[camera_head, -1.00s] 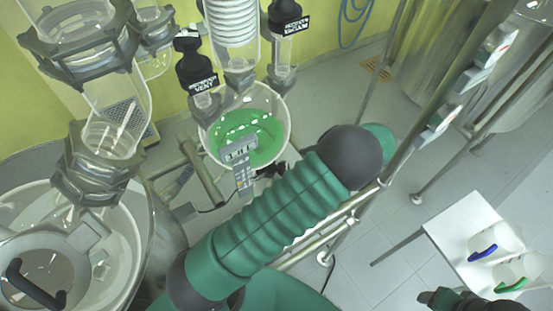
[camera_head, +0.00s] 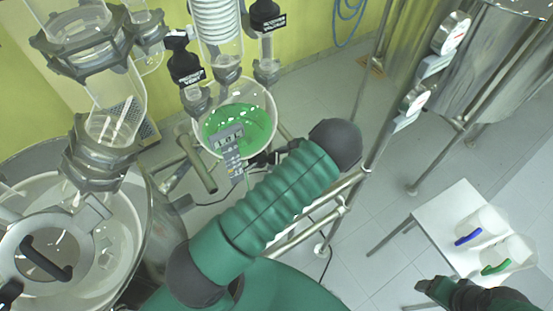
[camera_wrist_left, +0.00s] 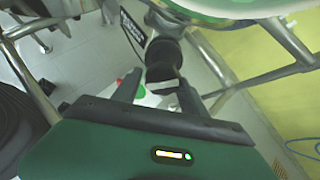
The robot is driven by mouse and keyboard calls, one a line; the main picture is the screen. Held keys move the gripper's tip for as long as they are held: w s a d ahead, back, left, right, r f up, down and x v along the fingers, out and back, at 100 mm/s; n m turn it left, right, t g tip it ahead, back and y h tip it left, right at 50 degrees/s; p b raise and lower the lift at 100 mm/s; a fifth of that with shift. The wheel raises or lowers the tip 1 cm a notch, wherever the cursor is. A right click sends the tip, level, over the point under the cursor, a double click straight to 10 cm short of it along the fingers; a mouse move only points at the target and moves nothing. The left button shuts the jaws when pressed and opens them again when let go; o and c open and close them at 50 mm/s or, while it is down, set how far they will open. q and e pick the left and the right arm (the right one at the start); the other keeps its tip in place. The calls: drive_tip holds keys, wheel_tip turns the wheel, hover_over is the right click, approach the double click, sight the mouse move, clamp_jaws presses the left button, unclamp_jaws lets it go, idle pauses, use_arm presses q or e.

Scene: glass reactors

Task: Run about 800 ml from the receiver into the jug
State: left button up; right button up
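The receiver (camera_head: 262,110) is a round glass vessel with green liquid inside, below the glass column in the head view. Its underside (camera_wrist_left: 220,10) is at the top of the left wrist view. A black valve part (camera_wrist_left: 163,62) hangs below it. My left gripper (camera_wrist_left: 157,90) is open, its two fingers on either side of the valve part's lower end; contact cannot be told. In the head view my left gripper (camera_head: 262,160) is mostly hidden behind my arm. A jug with a blue handle (camera_head: 468,236) and one with a green handle (camera_head: 496,267) stand at right. My right gripper (camera_head: 428,286) is at the bottom right edge.
The jugs stand on a white side table (camera_head: 432,217). Metal frame tubes (camera_head: 350,185) run beside the receiver. A large glass reactor (camera_head: 120,235) is at left, steel tanks (camera_head: 500,60) at upper right. Tiled floor (camera_head: 385,205) is clear between frame and table.

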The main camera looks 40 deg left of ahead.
use_arm(q)
drive_tip(key=shift+w+d+f, duration=0.1)
drive_tip(key=shift+w+d, duration=0.05)
drive_tip(key=shift+d, duration=0.3)
drive_tip(key=shift+c, duration=1.1)
drive_tip(key=shift+w+f, duration=0.1)
drive_tip(key=shift+c, duration=1.2)
drive_tip(key=shift+a, duration=0.25)
drive_tip(key=shift+c, duration=1)
drive_tip(key=shift+s+a, duration=0.35)
drive_tip(key=shift+a, duration=0.35)
use_arm(e)
drive_tip(key=shift+w+a, duration=0.1)
drive_tip(key=shift+a, duration=0.05)
use_arm(q)
drive_tip(key=shift+w+d, duration=0.1)
use_arm(e)
drive_tip(key=shift+w, duration=0.1)
use_arm(q)
drive_tip(key=shift+m, duration=0.3)
use_arm(e)
drive_tip(key=shift+f, duration=0.1)
